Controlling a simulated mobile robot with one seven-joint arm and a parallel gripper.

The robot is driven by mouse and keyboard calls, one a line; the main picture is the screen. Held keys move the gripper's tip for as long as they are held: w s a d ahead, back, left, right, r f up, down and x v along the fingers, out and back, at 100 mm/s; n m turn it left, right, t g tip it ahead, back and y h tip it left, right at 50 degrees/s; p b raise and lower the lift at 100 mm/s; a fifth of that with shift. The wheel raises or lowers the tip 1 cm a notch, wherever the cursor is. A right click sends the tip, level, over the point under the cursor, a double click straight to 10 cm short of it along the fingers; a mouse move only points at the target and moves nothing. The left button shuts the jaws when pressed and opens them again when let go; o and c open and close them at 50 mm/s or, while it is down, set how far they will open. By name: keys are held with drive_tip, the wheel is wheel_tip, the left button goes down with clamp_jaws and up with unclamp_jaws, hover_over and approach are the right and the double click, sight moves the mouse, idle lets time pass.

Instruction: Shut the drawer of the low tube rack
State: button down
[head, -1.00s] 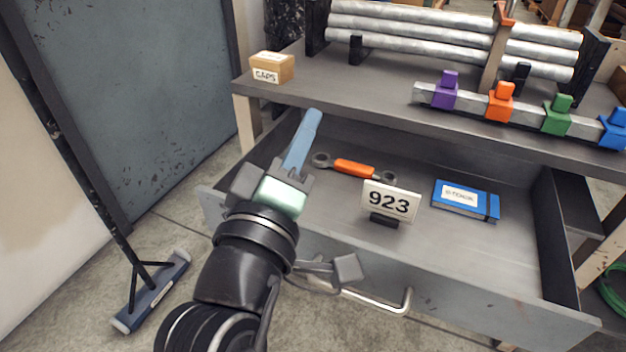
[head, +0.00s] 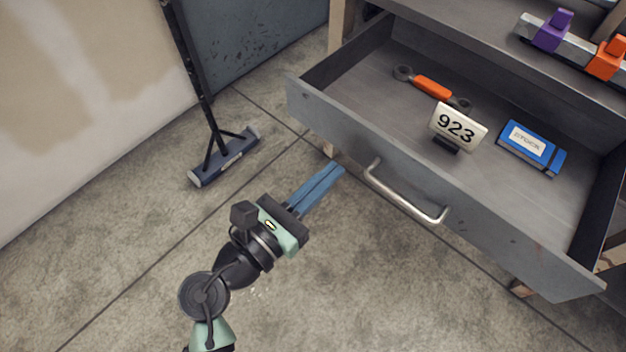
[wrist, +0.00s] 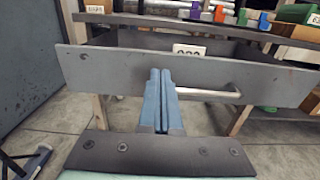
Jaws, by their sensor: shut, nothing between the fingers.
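The grey drawer (head: 500,229) of the low tube rack stands pulled out, its front panel facing me. A silver bar handle (head: 405,196) is fixed across its front. It also shows in the wrist view (wrist: 210,92). My gripper (head: 338,169) has long blue fingers, shut with nothing between them. In the head view the fingertips are just left of the handle's left end, in front of the drawer face. In the wrist view the fingers (wrist: 160,72) point at the front panel (wrist: 110,72), left of the handle's middle. I cannot tell whether they touch the panel.
In the drawer lie an orange-handled wrench (head: 432,88), a 923 sign (head: 458,127) and a blue notebook (head: 531,146). A broom (head: 224,156) stands on the floor at left. Purple (head: 552,31) and orange (head: 606,58) clamps sit on the rack top. The floor before the drawer is clear.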

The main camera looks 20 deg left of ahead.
sight(374, 132)
drive_tip(key=b+x, duration=0.2)
drive_tip(key=x, duration=0.6)
drive_tip(key=shift+w, duration=0.3)
drive_tip(key=shift+d, duration=0.1)
